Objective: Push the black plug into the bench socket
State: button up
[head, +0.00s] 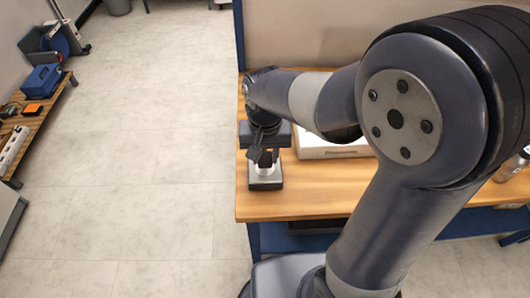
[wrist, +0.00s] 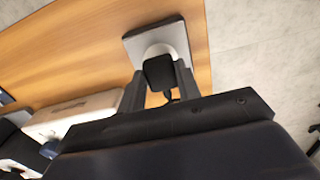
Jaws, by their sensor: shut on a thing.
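The black plug (wrist: 159,73) is between the two fingers of my gripper (wrist: 160,88) in the wrist view. My gripper is shut on it. The bench socket (wrist: 173,32) is a light square block with a round white face and a dark edge. The plug is right at the round face and covers part of it. I cannot tell how deep it sits. In the head view my gripper (head: 264,158) is directly above the socket (head: 265,177) near the bench's left end. The plug is hard to make out there.
The wooden bench (head: 300,205) has free room in front of the socket. A white box (head: 325,148) lies to the right, partly behind my arm; it also shows in the wrist view (wrist: 75,112). A low shelf (head: 40,125) with tools stands far left across open floor.

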jog(key=shift+f+b, duration=0.5)
jog(key=shift+f, duration=0.65)
dwell(1.8)
jog(key=o, duration=1.5)
jog(key=shift+r, duration=0.1)
jog(key=shift+r+p, duration=2.6)
jog(key=shift+r, duration=0.35)
grip_shut()
